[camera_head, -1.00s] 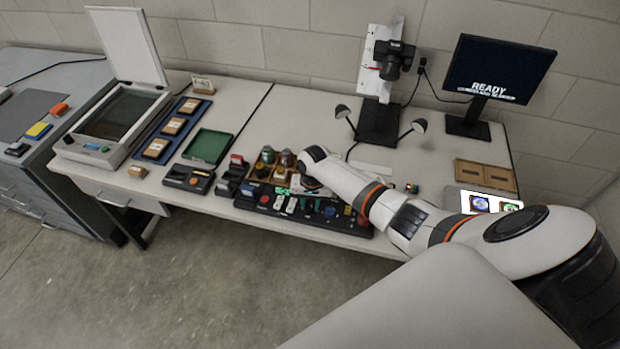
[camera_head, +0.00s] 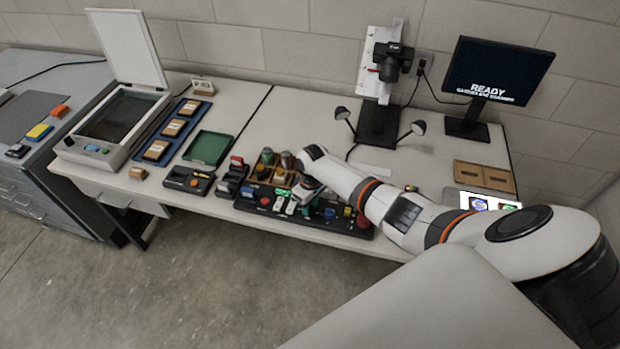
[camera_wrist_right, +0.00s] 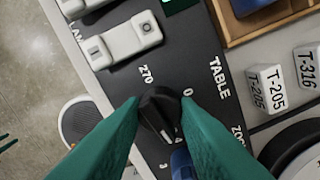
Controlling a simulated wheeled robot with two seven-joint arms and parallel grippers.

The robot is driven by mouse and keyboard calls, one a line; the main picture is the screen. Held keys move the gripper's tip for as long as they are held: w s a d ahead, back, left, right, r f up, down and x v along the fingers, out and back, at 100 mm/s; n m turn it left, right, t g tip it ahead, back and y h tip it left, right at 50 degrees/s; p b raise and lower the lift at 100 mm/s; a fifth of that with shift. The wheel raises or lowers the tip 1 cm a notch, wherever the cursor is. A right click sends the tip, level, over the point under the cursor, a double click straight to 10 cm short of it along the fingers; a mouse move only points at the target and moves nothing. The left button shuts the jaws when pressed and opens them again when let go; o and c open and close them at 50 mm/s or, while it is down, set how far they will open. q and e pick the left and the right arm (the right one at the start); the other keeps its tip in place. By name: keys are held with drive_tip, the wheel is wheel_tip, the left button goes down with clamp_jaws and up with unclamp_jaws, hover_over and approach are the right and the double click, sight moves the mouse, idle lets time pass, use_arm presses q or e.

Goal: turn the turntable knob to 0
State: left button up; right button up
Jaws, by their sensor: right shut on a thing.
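The turntable knob (camera_wrist_right: 158,112) is a black dial on the dark control panel, with "TABLE" printed beside it in the right wrist view. The label 0 (camera_wrist_right: 188,92) is to its upper right and 270 (camera_wrist_right: 147,73) above it. A white mark shows at the knob's lower edge; its exact heading is hard to read. My right gripper (camera_wrist_right: 159,115) has its green fingers on both sides of the knob, shut on it. In the head view my right gripper (camera_head: 302,190) is over the control panel (camera_head: 345,222) and hides the knob.
White blocks labelled T-205 (camera_wrist_right: 266,86) and T-316 stand beside the panel. A white switch (camera_wrist_right: 124,40) and a blue part (camera_wrist_right: 182,162) are close to the fingers. A wooden tray with jars (camera_head: 268,168) stands behind the panel; a monitor (camera_head: 498,70) is at the back right.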

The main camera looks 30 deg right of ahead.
drive_tip(key=n, duration=0.4)
drive_tip(key=shift+n+b, duration=0.3)
drive_tip(key=n, duration=0.3)
drive_tip(key=shift+f+n+b, duration=0.1)
drive_tip(key=shift+n+b, duration=0.2)
drive_tip(key=shift+b, duration=0.05)
drive_tip(key=n, duration=0.4)
drive_tip(key=shift+b, duration=0.4)
drive_tip(key=shift+n+h+b, duration=0.3)
drive_tip(key=shift+n, duration=1.8)
drive_tip(key=o, duration=1)
drive_tip(key=shift+w, duration=0.1)
